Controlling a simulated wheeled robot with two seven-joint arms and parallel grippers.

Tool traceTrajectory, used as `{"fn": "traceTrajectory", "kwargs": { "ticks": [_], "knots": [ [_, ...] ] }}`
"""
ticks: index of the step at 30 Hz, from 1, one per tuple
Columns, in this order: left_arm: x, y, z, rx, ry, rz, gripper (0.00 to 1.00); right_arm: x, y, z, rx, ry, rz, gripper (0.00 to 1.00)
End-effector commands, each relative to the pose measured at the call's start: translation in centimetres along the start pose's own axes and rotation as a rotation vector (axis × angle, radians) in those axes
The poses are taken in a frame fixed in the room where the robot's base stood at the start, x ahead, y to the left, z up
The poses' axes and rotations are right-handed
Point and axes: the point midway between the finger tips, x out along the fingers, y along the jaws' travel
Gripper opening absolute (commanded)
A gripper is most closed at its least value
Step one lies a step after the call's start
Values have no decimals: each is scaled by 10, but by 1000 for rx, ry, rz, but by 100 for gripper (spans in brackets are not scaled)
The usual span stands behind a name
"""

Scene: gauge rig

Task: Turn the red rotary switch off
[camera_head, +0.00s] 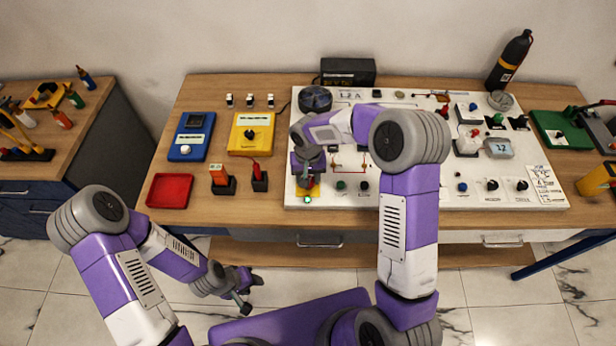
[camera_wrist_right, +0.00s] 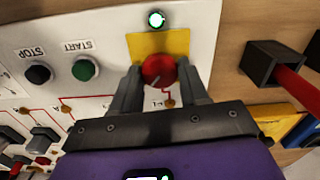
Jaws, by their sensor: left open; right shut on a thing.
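The red rotary switch (camera_wrist_right: 158,71) is a round red knob with a pale pointer line, set on a yellow plate (camera_wrist_right: 186,45) on the white panel. In the right wrist view my right gripper (camera_wrist_right: 162,85) has one finger on each side of the knob and is shut on it. A small lamp (camera_wrist_right: 155,19) beside the yellow plate glows green-white. In the head view my right arm hides the knob, and only part of the yellow plate (camera_head: 313,191) shows. My left gripper (camera_head: 244,297) is open and empty, low in front of the table.
Green START (camera_wrist_right: 84,69) and black STOP (camera_wrist_right: 38,74) buttons sit beside the switch. A black holder with a red tool (camera_head: 258,178) stands near the panel's left edge. A red tray (camera_head: 170,190) lies further left. Wooden table (camera_head: 300,224) is bare along its front edge.

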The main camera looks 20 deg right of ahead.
Motion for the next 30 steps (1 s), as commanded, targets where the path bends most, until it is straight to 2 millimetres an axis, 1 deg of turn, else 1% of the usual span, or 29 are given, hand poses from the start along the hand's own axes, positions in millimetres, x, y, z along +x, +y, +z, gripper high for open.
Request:
{"fn": "traceTrajectory", "kwargs": {
  "ticks": [14,30],
  "knots": [
    [0,0,0,0,0,0,43,-1,0,0,-415,1,0,14],
    [-5,2,0,0,0,0,43,-2,0,0,-928,2,0,14]
  ]
}}
